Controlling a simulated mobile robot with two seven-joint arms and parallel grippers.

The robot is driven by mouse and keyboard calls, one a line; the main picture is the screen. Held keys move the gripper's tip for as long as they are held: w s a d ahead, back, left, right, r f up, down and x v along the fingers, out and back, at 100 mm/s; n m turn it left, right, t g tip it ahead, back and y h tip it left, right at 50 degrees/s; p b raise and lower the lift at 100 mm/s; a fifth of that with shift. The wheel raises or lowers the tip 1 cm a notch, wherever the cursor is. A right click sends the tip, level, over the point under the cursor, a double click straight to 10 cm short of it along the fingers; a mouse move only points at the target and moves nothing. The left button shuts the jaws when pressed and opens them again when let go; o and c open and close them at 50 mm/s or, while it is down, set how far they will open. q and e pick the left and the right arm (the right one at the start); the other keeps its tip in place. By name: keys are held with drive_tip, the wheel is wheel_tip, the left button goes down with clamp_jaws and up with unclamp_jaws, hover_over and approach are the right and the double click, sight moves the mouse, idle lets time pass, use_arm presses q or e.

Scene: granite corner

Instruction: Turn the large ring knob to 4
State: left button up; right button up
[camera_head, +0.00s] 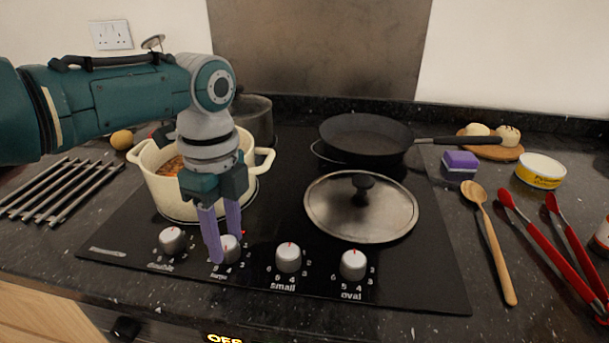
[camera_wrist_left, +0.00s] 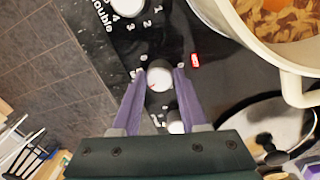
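The large ring knob (camera_head: 230,248) is silver and sits second from left in the hob's front row, partly hidden by my fingers. It also shows in the left wrist view (camera_wrist_left: 159,77) between the fingertips, with a small reddish mark near its lower left edge; I cannot read its setting for sure. My left gripper (camera_head: 227,250) points down with its purple fingers on either side of the knob. In the left wrist view the fingers (camera_wrist_left: 160,75) are apart, with narrow gaps beside the knob. My right gripper is not in view.
The double knob (camera_head: 172,241) is left, the small (camera_head: 288,257) and oval (camera_head: 353,264) knobs right. A cream pot (camera_head: 165,201) stands just behind the gripper. A lid (camera_head: 361,208) and black pan (camera_head: 366,138) are on the hob. Red tongs (camera_head: 545,239) lie right.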

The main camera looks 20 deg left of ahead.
sight(228, 239)
use_arm(q)
drive_tip(key=o, duration=0.5)
drive_tip(key=shift+c, duration=0.2)
wheel_tip(228, 239, up, 10)
drive_tip(key=p, duration=0.1)
drive_tip(key=shift+w+p, duration=0.25)
drive_tip(key=shift+p, duration=0.15)
drive_tip(key=s+d+f+n, duration=0.1)
drive_tip(key=s+d+f, duration=0.1)
drive_tip(key=s+d, duration=0.1)
drive_tip(key=s+d+f+n+p, duration=0.1)
drive_tip(key=s+d+f, duration=0.2)
drive_tip(key=shift+d+f+n+t+h, duration=0.2)
drive_tip(key=shift+n+t+h, duration=0.1)
drive_tip(key=shift+t, duration=0.1)
drive_tip(key=s+r+n+t+p, duration=0.2)
drive_tip(key=s+r+n+t, duration=0.15)
drive_tip(key=s+n, duration=1.1)
wheel_tip(228, 239, up, 39)
drive_tip(key=s+m+p, duration=0.1)
drive_tip(key=p, duration=3.6)
drive_tip(key=shift+f+p, duration=0.2)
drive_tip(key=shift+p, duration=0.1)
